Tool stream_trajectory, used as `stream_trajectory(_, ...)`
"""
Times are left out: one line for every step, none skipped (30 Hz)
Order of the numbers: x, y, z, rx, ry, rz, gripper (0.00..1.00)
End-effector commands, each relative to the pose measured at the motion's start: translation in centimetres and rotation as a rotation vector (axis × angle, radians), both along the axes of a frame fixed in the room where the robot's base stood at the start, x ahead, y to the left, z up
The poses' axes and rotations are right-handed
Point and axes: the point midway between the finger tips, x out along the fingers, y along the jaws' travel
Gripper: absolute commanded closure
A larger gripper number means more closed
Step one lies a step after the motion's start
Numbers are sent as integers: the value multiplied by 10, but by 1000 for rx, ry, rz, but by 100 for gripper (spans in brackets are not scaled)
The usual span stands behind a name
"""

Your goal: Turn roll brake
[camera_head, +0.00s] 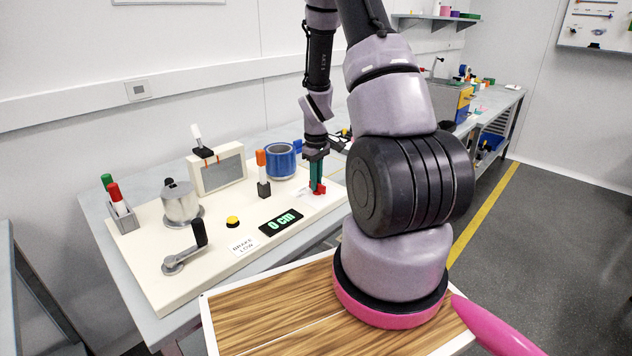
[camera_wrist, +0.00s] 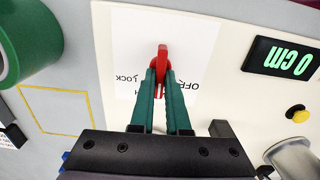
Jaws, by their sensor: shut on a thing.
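A small red handle (camera_wrist: 162,56) stands on a white label card (camera_wrist: 130,50) in the wrist view. The card's print is upside down and partly hidden; "OFF" and "LOCK" can be made out. My gripper (camera_wrist: 163,82) is shut on the red handle, with green fingers on either side of its lower part. In the head view my gripper (camera_head: 318,184) points down at the right part of the cream board (camera_head: 205,275), with red showing at its tips. A card reading "BRAKE LOW" (camera_head: 243,246) lies near the board's front edge.
A black display (camera_head: 280,221) reads "0 cm". A yellow button (camera_head: 233,221), a metal crank (camera_head: 188,252), a metal pot-like part (camera_head: 182,203), an orange-topped post (camera_head: 262,172) and a blue roll (camera_head: 281,161) stand on the board. A green roll (camera_wrist: 28,40) is at the wrist view's left.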

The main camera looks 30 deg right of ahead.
Motion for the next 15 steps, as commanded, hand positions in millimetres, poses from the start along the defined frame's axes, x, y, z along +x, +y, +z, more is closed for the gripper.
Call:
stream_trajectory(1,0,0,-1,-1,-42,100)
stream_trajectory(1,0,0,-1,-1,-70,100)
stream_trajectory(1,0,0,-1,-1,-108,100)
stream_trajectory(1,-1,0,-1,-1,-137,100)
stream_trajectory(1,-1,0,-1,-1,-167,100)
stream_trajectory(1,-1,0,-1,-1,-205,100)
stream_trajectory(1,-2,0,-1,-1,-233,100)
stream_trajectory(1,-2,0,-1,-1,-261,100)
stream_trajectory(1,-1,0,-1,-1,-299,100)
stream_trajectory(1,-1,0,-1,-1,-328,100)
stream_trajectory(1,-2,0,-1,-1,-356,100)
stream_trajectory(1,-2,0,-1,-1,-395,100)
stream_trajectory(1,-2,0,-1,-1,-423,100)
stream_trajectory(1,-3,0,-1,-1,-452,100)
stream_trajectory(1,-3,0,-1,-1,-490,100)
